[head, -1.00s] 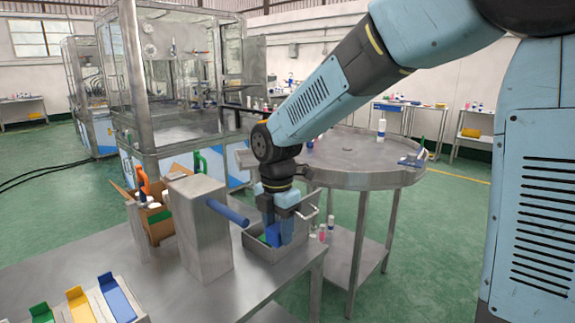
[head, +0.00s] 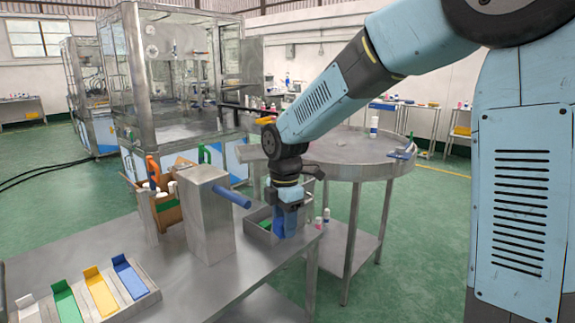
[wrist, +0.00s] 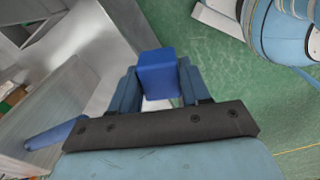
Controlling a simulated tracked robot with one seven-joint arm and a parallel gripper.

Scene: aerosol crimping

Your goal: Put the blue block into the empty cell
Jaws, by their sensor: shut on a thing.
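My gripper (head: 286,221) is at the right end of the steel table, at the metal bin's near right side in the head view. In the wrist view my gripper (wrist: 158,88) is shut on a blue block (wrist: 157,70), one finger on each side. The block is mostly hidden by the fingers in the head view. A tray with side-by-side cells (head: 137,302) lies at the table's near left. It shows white, green (head: 65,303), yellow (head: 100,292) and blue (head: 128,277) coloured pieces. I cannot tell which cell is empty.
A metal bin (head: 262,234) with something green inside stands by my gripper. A steel post (head: 209,220) with a blue rod (head: 232,196) rises between the bin and the tray. A cardboard box (head: 166,214) with bottles stands behind the post. The table front is clear.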

